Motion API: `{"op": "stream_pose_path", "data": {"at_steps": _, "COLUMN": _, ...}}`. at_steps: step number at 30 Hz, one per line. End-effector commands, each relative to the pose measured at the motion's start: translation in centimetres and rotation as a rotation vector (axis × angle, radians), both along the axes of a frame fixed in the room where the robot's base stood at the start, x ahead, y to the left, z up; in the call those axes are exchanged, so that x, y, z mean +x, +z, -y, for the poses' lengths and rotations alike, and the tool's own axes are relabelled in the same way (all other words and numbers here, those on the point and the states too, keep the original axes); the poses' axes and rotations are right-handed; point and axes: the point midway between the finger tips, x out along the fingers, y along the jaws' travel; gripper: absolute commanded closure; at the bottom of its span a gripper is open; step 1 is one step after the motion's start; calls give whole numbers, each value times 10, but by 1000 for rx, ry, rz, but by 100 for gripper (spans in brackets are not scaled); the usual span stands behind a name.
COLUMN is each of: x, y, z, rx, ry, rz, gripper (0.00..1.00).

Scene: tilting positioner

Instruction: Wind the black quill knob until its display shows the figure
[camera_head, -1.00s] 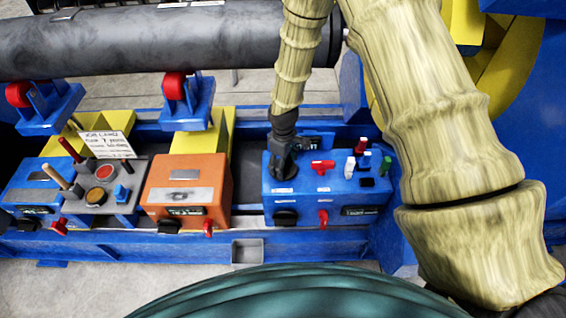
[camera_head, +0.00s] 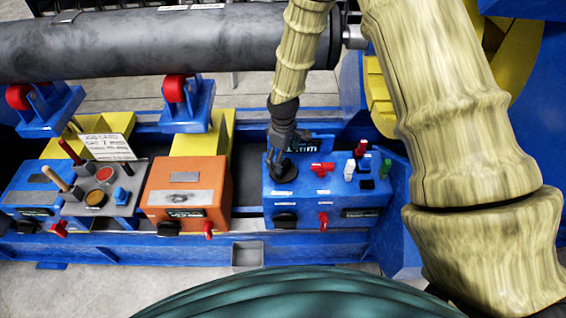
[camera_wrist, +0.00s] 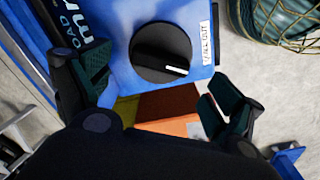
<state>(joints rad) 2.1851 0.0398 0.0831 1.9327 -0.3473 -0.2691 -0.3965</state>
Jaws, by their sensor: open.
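The black quill knob (camera_wrist: 160,52) is round with a white pointer line and sits on the blue box's top face. In the head view the knob (camera_head: 286,174) is at the box's left, below my gripper (camera_head: 283,148). In the wrist view my gripper (camera_wrist: 160,88) is open, its dark fingers spread to either side, with nothing between the tips. The display (camera_wrist: 88,22), at the upper left, shows "mm" lettering partly covered by a finger; I cannot read its figure. It also shows behind my gripper in the head view (camera_head: 304,145).
The blue box (camera_head: 300,193) also carries red, white and green controls. A large grey cylinder (camera_head: 160,45) lies behind. A white note (camera_head: 104,146) has writing.

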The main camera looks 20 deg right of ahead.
Motion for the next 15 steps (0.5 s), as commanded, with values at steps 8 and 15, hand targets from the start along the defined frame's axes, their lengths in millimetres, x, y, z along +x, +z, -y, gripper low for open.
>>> {"op": "stream_pose_path", "data": {"at_steps": 8, "x": 0, "y": 44, "z": 0, "rx": 1, "ry": -1, "rz": 1, "gripper": 7}}
{"op": "stream_pose_path", "data": {"at_steps": 15, "x": 0, "y": 68, "z": 1, "rx": 0, "ry": -1, "rz": 0, "gripper": 7}}
